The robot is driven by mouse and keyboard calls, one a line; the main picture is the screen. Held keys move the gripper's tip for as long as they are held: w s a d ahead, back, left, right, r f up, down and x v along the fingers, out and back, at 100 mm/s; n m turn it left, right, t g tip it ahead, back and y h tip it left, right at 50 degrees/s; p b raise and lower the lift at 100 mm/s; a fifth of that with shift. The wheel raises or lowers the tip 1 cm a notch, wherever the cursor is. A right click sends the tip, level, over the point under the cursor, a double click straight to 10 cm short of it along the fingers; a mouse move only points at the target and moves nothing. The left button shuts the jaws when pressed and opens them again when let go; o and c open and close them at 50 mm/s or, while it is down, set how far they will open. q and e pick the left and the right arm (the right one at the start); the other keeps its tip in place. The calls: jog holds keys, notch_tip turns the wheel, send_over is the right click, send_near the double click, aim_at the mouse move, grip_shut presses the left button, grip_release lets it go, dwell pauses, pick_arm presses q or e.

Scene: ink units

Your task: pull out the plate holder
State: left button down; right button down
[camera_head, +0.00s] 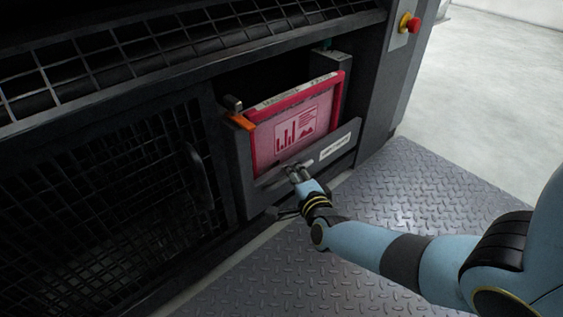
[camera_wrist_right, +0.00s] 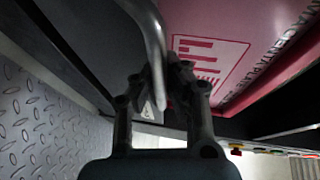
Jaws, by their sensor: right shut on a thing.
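The plate holder (camera_head: 250,204) is a dark grey drawer-like frame low in the machine, with a white label on its front. A pink-red plate (camera_head: 294,128) with a printed chart stands in it; the plate also shows in the right wrist view (camera_wrist_right: 235,30). My right gripper (camera_head: 294,172) is at the front of the holder. In the right wrist view its fingers (camera_wrist_right: 160,80) are closed around a grey bar handle (camera_wrist_right: 150,30). The gripper covers part of the handle. My left gripper is not in view.
A mesh door (camera_head: 110,200) with a curved handle is left of the holder. A red emergency button (camera_head: 410,23) sits on the panel at upper right. The tread-plate floor (camera_head: 420,190) in front is clear apart from my arm.

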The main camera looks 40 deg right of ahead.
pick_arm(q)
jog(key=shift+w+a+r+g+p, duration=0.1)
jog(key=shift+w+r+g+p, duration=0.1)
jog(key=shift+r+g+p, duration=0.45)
pick_arm(e)
jog(key=s+d, duration=0.1)
jog(key=s, duration=2.3)
jog(key=shift+s+d+f, duration=0.15)
jog(key=shift+s+d, duration=0.1)
jog(key=shift+d, duration=0.15)
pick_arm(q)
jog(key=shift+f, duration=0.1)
pick_arm(e)
jog(key=c, duration=1.3)
grip_release()
jog(key=shift+w, duration=0.1)
jog(key=shift+c, duration=0.2)
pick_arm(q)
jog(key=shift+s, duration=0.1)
pick_arm(e)
jog(key=v, duration=1.2)
